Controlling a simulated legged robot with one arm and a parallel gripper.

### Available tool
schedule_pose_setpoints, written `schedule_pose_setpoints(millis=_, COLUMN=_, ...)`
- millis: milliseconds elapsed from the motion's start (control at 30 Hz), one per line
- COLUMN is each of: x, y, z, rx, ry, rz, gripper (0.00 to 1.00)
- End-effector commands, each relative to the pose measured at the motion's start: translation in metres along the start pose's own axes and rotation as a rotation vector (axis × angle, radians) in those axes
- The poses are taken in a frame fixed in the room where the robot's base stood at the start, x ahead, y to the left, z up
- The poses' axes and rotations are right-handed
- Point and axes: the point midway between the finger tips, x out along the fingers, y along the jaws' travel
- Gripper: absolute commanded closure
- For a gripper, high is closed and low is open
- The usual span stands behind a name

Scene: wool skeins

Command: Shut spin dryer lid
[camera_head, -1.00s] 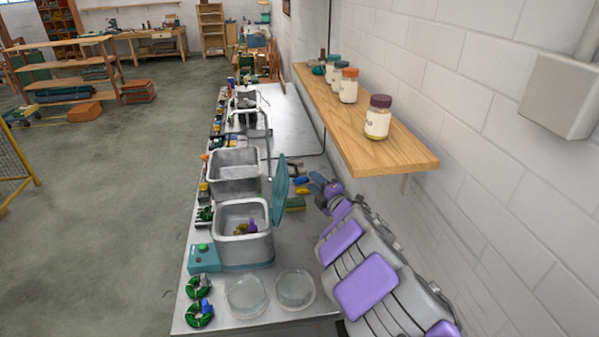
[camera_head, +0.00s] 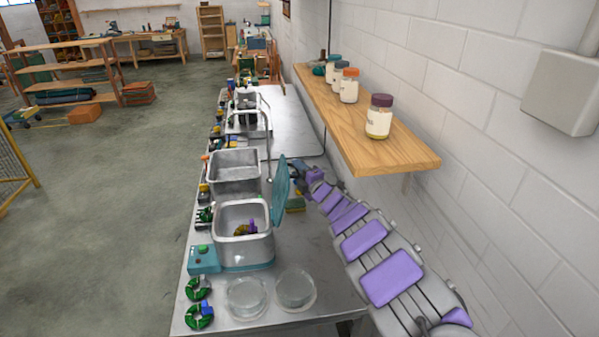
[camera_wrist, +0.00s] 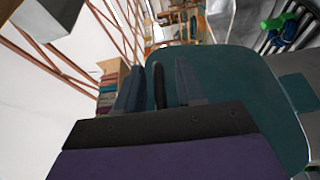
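The spin dryer (camera_head: 244,250) is a grey square tub on a teal base, standing on the metal bench. Its teal lid (camera_head: 281,192) stands upright, open, along the tub's right edge. Yellow and purple wool shows inside the tub. My gripper (camera_wrist: 160,86) shows in the wrist view with its fingers apart, in front of the teal lid (camera_wrist: 245,85), which fills much of that view. A narrow dark piece shows between the fingers; I cannot tell what it is. In the head view my arm reaches to the lid's right, the wall side. Whether the gripper touches the lid is unclear.
A wooden shelf (camera_head: 365,130) with several jars juts from the wall above my arm. A metal basin (camera_head: 234,172) stands behind the dryer. Two glass dishes (camera_head: 246,295) and green wool skeins (camera_head: 199,315) lie in front. Floor to the left is open.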

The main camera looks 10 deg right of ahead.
Motion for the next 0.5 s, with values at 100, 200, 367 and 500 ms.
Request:
schedule_pose_setpoints(millis=100, x=0.0016, y=0.0003, z=-0.0016, rx=-0.001, ry=0.001, rz=0.0, gripper=0.62)
schedule_pose_setpoints(millis=200, x=0.0004, y=0.0003, z=0.001, rx=0.001, ry=0.001, rz=0.001, gripper=0.62)
schedule_pose_setpoints(millis=367, x=-0.0009, y=0.0002, z=0.004, rx=0.003, ry=0.0, rz=0.001, gripper=0.7)
schedule_pose_setpoints(millis=500, x=-0.0013, y=0.0002, z=0.005, rx=0.004, ry=0.0, rz=0.001, gripper=0.83)
